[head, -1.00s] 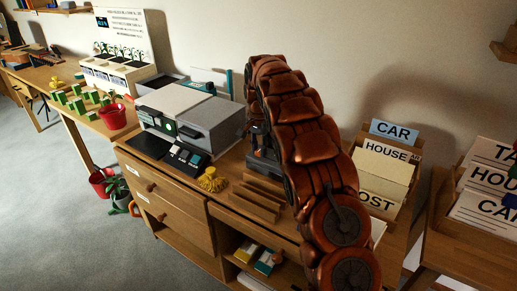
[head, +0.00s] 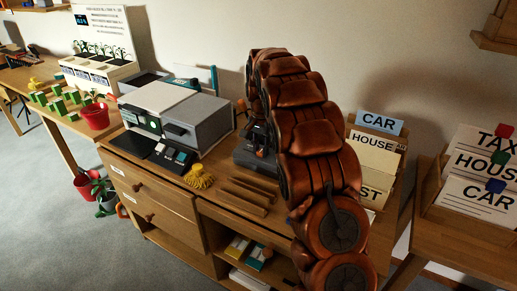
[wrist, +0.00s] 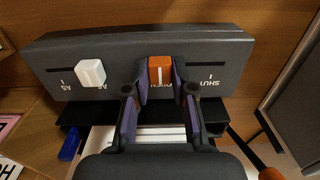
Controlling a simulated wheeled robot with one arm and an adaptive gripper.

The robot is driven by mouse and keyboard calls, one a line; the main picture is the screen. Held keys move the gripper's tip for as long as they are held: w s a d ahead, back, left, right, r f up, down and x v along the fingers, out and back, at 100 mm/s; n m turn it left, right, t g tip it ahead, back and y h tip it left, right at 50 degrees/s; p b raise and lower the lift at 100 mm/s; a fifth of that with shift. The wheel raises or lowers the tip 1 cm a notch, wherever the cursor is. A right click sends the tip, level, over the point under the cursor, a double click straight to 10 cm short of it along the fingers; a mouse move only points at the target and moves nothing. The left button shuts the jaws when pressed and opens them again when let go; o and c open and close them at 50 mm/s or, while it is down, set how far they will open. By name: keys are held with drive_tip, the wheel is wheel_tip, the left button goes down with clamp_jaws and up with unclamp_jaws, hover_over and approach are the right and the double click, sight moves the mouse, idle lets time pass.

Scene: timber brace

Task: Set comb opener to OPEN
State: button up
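The comb opener is a dark grey box (wrist: 235,50) filling the top of the wrist view. A white slider (wrist: 90,72) sits on its left part, and an orange slider knob (wrist: 160,69) sits near its middle. The orange knob stands over a partly hidden label that seems to read OPEN; the SHUT label is farther right, by the bare end of the slot. My gripper (wrist: 160,84) has one finger on each side of the orange knob, and they look closed onto it. In the head view my copper-coloured arm hides the gripper and most of the dark box (head: 252,155).
A grey machine (head: 190,115) and a yellow brush-like thing (head: 199,177) stand left on the wooden desk. Wooden slats (head: 248,195) lie in front of the arm. A card holder with a CAR card (head: 379,122) stands right. A blue object (wrist: 70,144) shows in the wrist view.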

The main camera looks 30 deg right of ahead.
drive_tip(key=o, duration=0.5)
drive_tip(key=shift+s+d, duration=0.25)
drive_tip(key=shift+s, duration=0.05)
drive_tip(key=shift+c, duration=0.2)
drive_tip(key=shift+a, duration=0.1)
drive_tip(key=shift+r, duration=0.1)
drive_tip(key=shift+w+r, duration=0.1)
drive_tip(key=shift+r, duration=0.2)
wheel_tip(320, 180, up, 11)
drive_tip(key=shift+r, duration=0.1)
idle(0.4)
